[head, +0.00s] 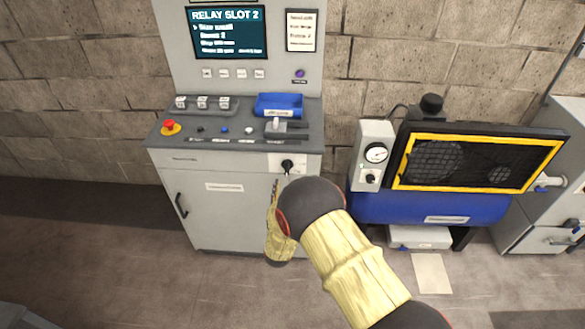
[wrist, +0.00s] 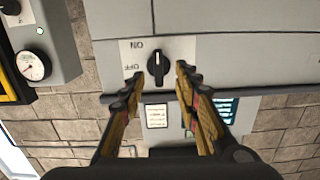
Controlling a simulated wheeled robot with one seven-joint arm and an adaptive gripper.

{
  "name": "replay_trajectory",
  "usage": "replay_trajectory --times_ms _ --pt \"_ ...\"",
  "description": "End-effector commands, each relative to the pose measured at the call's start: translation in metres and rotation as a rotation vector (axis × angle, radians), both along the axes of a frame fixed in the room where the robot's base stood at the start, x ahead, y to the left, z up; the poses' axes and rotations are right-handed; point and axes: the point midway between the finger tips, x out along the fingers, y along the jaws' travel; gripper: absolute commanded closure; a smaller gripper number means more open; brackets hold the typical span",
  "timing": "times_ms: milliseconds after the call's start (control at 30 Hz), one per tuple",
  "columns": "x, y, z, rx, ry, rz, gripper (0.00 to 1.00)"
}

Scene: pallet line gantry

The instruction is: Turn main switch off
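The main switch is a black rotary knob (head: 287,165) on a white plate at the upper right of the grey cabinet's front. In the wrist view, where the picture is upside down, the knob (wrist: 158,68) stands upright in the picture, with ON and OFF printed on its plate (wrist: 133,55). A pale pointer mark seems to show at its upper end there, away from the OFF label. My gripper (wrist: 158,76) is open, its two yellow fingers apart with the knob seen between their tips. In the head view my gripper (head: 275,193) is just below the knob, partly hidden by my wrist.
The grey cabinet (head: 225,215) carries a sloped panel with a red emergency button (head: 170,127), a lever (head: 276,124) and a blue tray (head: 279,105). A screen (head: 228,33) reads RELAY SLOT 2. A blue compressor (head: 430,207) with a gauge (head: 376,153) stands at right.

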Motion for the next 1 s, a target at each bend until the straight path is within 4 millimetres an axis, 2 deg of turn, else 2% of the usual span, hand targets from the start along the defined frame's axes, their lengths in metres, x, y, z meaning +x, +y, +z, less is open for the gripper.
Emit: replay_trajectory --times_ms 100,267,500,700,1000 --pt "0.001 -0.003 0.015 -0.008 -0.056 -0.01 0.68" --pt "0.012 -0.004 0.017 -0.012 -0.068 -0.012 0.68" --pt "0.05 -0.006 0.016 -0.012 -0.068 -0.012 0.68" --pt "0.072 -0.006 0.017 -0.012 -0.067 -0.012 0.68" --pt "0.078 -0.006 0.017 -0.013 -0.065 -0.01 0.68"
